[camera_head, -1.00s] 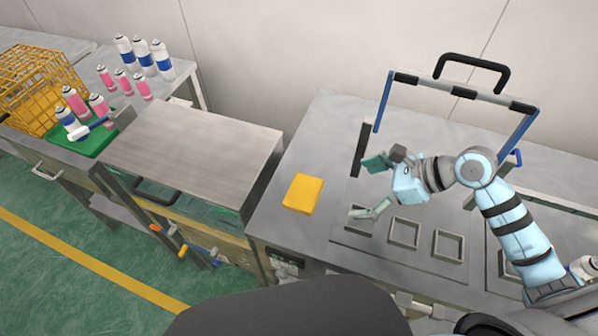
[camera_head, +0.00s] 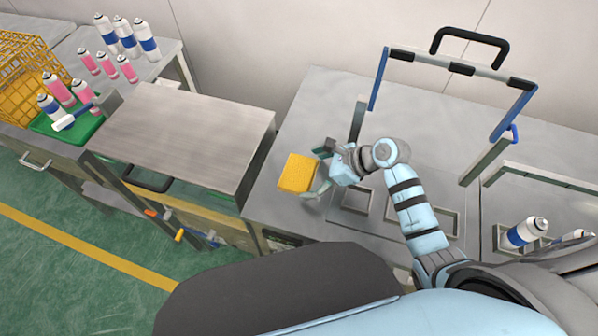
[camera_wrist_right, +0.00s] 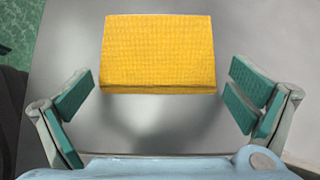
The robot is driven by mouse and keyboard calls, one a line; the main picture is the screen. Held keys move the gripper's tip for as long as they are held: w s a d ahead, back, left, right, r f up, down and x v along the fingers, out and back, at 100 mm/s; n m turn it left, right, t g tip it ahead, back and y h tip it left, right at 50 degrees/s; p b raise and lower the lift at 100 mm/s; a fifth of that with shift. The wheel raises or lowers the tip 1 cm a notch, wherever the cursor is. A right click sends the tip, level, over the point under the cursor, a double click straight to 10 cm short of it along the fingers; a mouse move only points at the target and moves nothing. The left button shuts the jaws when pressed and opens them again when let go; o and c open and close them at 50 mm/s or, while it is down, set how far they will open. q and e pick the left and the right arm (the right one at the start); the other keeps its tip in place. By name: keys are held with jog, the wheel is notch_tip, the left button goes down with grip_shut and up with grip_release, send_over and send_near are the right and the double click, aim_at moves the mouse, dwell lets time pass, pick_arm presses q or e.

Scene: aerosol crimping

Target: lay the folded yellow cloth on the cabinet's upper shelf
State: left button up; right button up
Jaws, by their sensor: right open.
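The folded yellow cloth (camera_head: 297,173) lies flat on the grey metal worktop (camera_head: 290,215), left of the square frames. In the right wrist view the cloth (camera_wrist_right: 158,52) lies ahead of the fingers, roughly centred between them. My right gripper (camera_head: 318,172) is open at the cloth's right side. Its green-padded fingers (camera_wrist_right: 158,100) are spread wider than the cloth, with nothing between the pads. The cabinet (camera_head: 180,135) stands left of the worktop with a bare metal top; its shelves are mostly hidden from this angle. My left gripper is not in view.
A blue-and-black frame with a handle (camera_head: 455,68) stands behind my right arm. A white and blue can (camera_head: 527,232) stands at the right. At the far left are a yellow wire basket (camera_head: 25,75), a green tray (camera_head: 75,135) and several cans. Worktop behind the cloth is clear.

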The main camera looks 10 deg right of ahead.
jog(key=shift+s+r, duration=0.1)
jog(key=shift+s, duration=0.05)
jog(key=shift+c, duration=0.2)
jog(key=c, duration=0.7)
jog(key=shift+c, duration=0.3)
